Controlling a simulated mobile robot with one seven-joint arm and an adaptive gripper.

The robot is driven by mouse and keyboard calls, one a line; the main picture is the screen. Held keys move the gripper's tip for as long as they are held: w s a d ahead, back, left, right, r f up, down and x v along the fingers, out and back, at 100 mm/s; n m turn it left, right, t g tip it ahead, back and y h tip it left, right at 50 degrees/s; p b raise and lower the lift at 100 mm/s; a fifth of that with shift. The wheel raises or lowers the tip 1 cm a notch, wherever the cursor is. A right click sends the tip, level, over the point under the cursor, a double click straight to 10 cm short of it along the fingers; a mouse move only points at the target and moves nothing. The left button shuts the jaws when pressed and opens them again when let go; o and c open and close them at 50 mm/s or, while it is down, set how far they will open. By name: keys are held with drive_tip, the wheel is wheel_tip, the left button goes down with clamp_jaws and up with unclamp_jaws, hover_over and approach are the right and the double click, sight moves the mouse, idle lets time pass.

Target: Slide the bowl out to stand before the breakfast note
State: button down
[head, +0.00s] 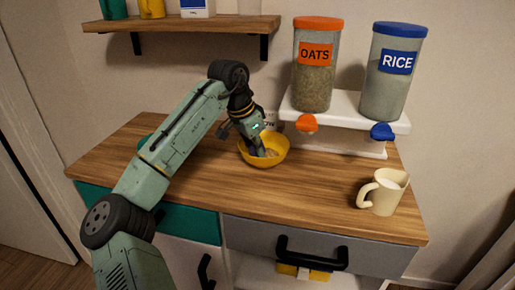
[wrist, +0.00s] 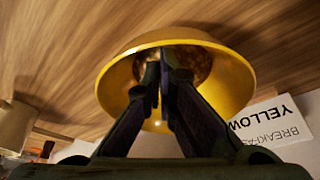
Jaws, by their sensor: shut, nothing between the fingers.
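The yellow bowl (head: 266,163) stands upright on the wooden counter, near its middle. It also shows in the wrist view (wrist: 232,85). My gripper (head: 262,150) reaches down into the bowl from behind and left, with its fingers shut and empty. In the wrist view the fingertips (wrist: 165,65) meet over the bowl's inside; I cannot tell whether they touch its wall. The white breakfast note (wrist: 275,120) reads YELLOW and shows inverted beside the bowl in that view. In the head view the note (head: 269,125) is behind the bowl, partly hidden by my gripper.
A white stand (head: 345,130) with oats (head: 314,85) and rice (head: 386,90) dispensers is behind on the right. A cream jug (head: 383,192) stands near the right front. A teal object (head: 144,143) is partly behind my arm. The counter before the bowl is clear.

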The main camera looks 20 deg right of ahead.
drive_tip(key=a, duration=0.2)
drive_tip(key=s+a, duration=0.1)
drive_tip(key=a, duration=0.2)
drive_tip(key=s+a, duration=0.1)
drive_tip(key=a, duration=0.1)
drive_tip(key=shift+a, duration=0.4)
drive_tip(key=shift+r+p, duration=0.1)
drive_tip(key=shift+p, duration=0.2)
